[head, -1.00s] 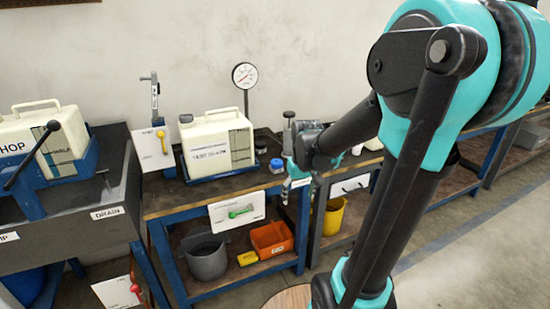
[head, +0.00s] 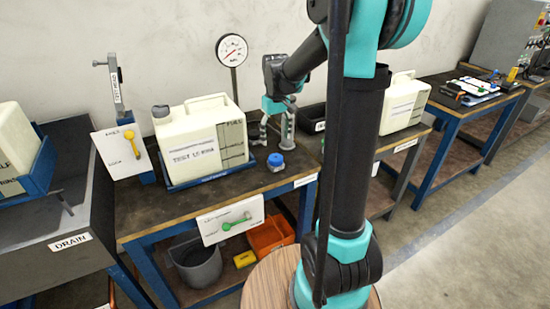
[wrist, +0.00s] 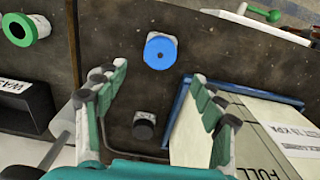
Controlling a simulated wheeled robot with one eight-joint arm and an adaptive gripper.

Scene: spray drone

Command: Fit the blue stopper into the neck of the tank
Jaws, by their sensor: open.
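The blue stopper (head: 275,162) sits on the bench right of the tank, its blue round top over a pale body. In the wrist view the blue stopper (wrist: 158,51) is seen from above, ahead of and apart from the fingertips. The white tank (head: 200,140) stands upright in a blue tray, with a grey-topped neck (head: 160,112) at its left end. In the wrist view the tank (wrist: 240,125) is at lower right, its neck out of view. My gripper (head: 276,128) points down over the bench, behind the stopper. Its fingers (wrist: 160,75) are open and empty.
A dial gauge (head: 231,48) on a post stands behind the tank. A dark round-topped piece (wrist: 145,124) lies between my fingers in the wrist view. Another white tank (head: 405,103) stands on the right bench.

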